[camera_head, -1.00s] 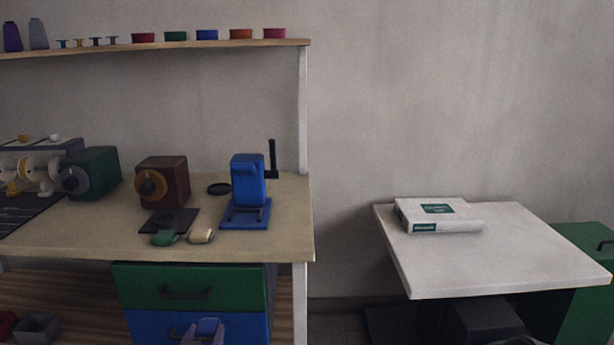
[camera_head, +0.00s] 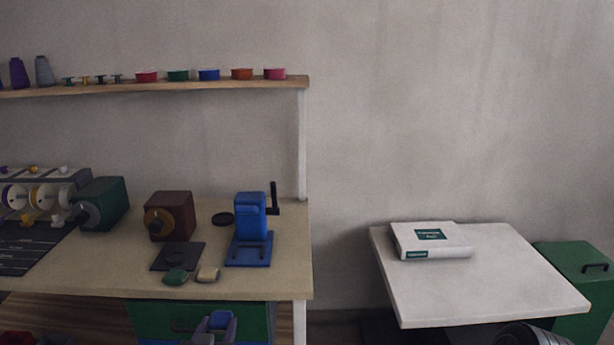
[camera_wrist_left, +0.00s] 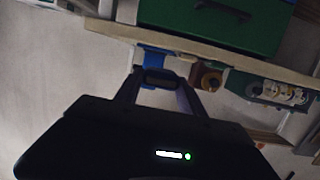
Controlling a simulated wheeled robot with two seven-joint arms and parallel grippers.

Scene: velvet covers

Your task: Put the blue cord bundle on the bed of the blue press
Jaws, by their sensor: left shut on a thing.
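The blue press (camera_head: 249,215) stands upright near the right end of the workbench, with a black lever on its right. Its flat blue bed (camera_head: 262,258) faces the front and looks empty. My left gripper (camera_head: 213,327) is low in the head view, in front of the green drawer and below the benchtop's front edge. It is shut on the blue cord bundle (camera_head: 222,320). In the left wrist view the bundle (camera_wrist_left: 160,75) shows dark between the fingertips.
A green bundle (camera_head: 175,277) and a cream bundle (camera_head: 208,275) lie at the bench's front edge, beside a dark plate (camera_head: 178,256). A brown machine (camera_head: 168,215) and a green one (camera_head: 102,203) stand further left. A white table (camera_head: 500,275) with a book is at right.

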